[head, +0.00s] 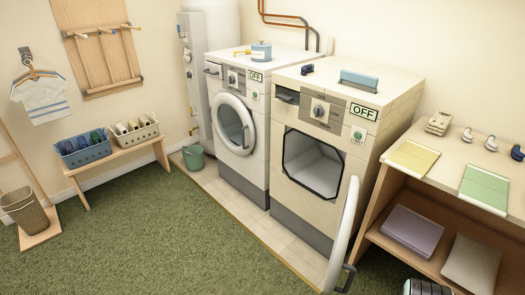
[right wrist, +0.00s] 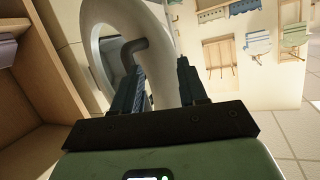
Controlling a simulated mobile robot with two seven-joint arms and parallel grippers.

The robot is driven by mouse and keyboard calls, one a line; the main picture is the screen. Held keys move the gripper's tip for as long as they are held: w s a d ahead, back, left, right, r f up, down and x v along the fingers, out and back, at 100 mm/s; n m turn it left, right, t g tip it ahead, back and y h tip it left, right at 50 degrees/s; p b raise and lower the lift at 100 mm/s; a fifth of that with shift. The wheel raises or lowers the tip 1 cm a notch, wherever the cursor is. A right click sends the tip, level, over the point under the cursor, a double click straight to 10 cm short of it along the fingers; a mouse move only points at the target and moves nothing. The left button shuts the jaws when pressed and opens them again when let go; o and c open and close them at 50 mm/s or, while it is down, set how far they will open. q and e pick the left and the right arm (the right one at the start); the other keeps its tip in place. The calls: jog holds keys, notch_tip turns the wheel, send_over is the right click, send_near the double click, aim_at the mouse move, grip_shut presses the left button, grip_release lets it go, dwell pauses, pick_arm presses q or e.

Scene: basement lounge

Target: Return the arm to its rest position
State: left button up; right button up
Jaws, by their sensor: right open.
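My right gripper (right wrist: 160,64) is open in the right wrist view, its two dark fingers pointing at the open white round door (right wrist: 150,20). The door's dark bent handle (right wrist: 134,48) shows close to the left fingertip. I cannot tell whether they touch. In the head view this door (head: 345,232) stands swung open from the right machine (head: 325,135), with its handle (head: 346,280) near the bottom edge. My left gripper is in neither view.
A wooden shelf unit (head: 375,220) with folded cloths stands right of the open door; its boards also show in the right wrist view (right wrist: 35,100). The left machine (head: 232,175) has its door shut. Green carpet (head: 150,235) is clear at front left.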

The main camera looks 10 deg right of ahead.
jog(key=s+a+f+m+g+h+p, duration=0.1)
jog(key=s+a+f+m+g+p, duration=0.3)
jog(key=a, duration=0.4)
pick_arm(q)
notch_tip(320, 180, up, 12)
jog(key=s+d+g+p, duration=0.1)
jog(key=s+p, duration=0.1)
jog(key=p, duration=0.4)
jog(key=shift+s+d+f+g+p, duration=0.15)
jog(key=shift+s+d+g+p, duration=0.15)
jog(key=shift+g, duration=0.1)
pick_arm(e)
jog(key=s+a+r+m+g+y, duration=0.1)
jog(key=s+a+r+g, duration=0.2)
jog(key=s+a+g, duration=0.8)
jog(key=s+a, duration=0.5)
jog(key=a, duration=0.1)
jog(key=shift+s+y, duration=0.25)
jog(key=shift+y, duration=0.15)
